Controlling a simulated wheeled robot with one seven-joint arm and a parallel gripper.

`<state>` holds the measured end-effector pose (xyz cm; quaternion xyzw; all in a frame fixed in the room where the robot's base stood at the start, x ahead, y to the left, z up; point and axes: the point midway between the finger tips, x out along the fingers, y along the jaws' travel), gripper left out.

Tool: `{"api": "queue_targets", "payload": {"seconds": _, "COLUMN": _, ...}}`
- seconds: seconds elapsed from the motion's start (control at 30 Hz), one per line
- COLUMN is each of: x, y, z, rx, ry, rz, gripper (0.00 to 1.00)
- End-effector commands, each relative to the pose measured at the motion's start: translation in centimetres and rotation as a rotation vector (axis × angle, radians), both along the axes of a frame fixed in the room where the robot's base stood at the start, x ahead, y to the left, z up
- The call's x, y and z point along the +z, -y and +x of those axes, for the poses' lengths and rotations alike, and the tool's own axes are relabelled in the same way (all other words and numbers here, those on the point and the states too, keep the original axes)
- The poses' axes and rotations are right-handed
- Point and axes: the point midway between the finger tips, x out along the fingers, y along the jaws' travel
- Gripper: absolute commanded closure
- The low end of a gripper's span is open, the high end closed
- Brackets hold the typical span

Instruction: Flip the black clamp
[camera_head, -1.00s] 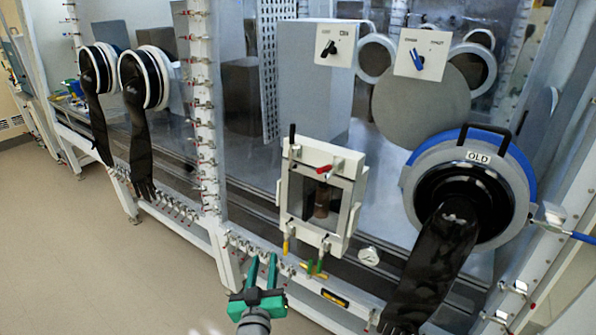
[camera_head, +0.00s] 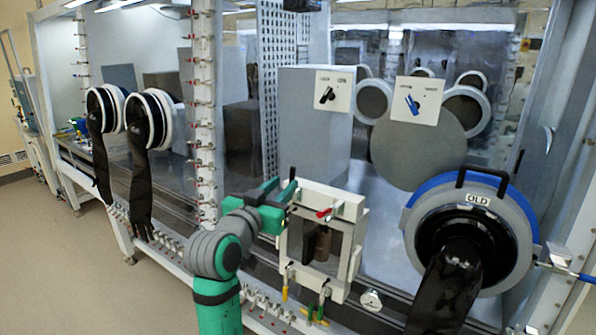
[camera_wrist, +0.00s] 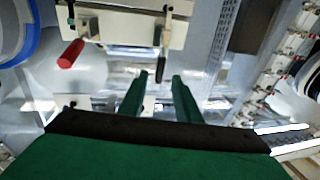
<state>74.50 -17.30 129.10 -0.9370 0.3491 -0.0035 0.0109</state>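The black clamp (camera_head: 292,174) is a small lever at the upper left corner of the white-framed hatch (camera_head: 320,192), standing roughly upright in the head view. In the wrist view the black clamp (camera_wrist: 162,62) hangs from the frame edge, its tip pointing down the picture. My gripper (camera_wrist: 160,78) is open, with two green fingers spread and nothing seen between them. The clamp's tip lies just above the gap between the fingertips there; contact cannot be told. In the head view my gripper (camera_head: 284,194) is beside the hatch's upper left corner and partly covers the clamp's lower part.
Yellow (camera_head: 285,290) and green (camera_head: 321,300) handles are below. A round port marked OLD (camera_head: 478,200) with a black glove stands to the right.

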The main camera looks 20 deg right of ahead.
Motion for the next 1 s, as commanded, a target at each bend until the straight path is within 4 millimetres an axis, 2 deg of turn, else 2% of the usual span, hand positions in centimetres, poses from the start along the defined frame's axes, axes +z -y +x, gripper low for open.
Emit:
{"api": "queue_targets", "payload": {"seconds": 0.17, "x": 0.1, "y": 1.4, "z": 1.5, "rx": -0.002, "ry": 0.001, "rz": 0.001, "gripper": 0.70}}
{"api": "queue_targets", "payload": {"seconds": 0.6, "x": 0.0, "y": 6.0, "z": 6.8, "rx": -0.001, "ry": 0.001, "rz": -0.001, "gripper": 0.70}}
{"api": "queue_targets", "payload": {"seconds": 0.8, "x": 0.1, "y": 6.8, "z": 7.8, "rx": 0.000, "ry": 0.001, "rz": -0.001, "gripper": 0.70}}
{"api": "queue_targets", "payload": {"seconds": 1.0, "x": 0.0, "y": 6.9, "z": 8.0, "rx": 0.001, "ry": 0.001, "rz": -0.001, "gripper": 0.70}}
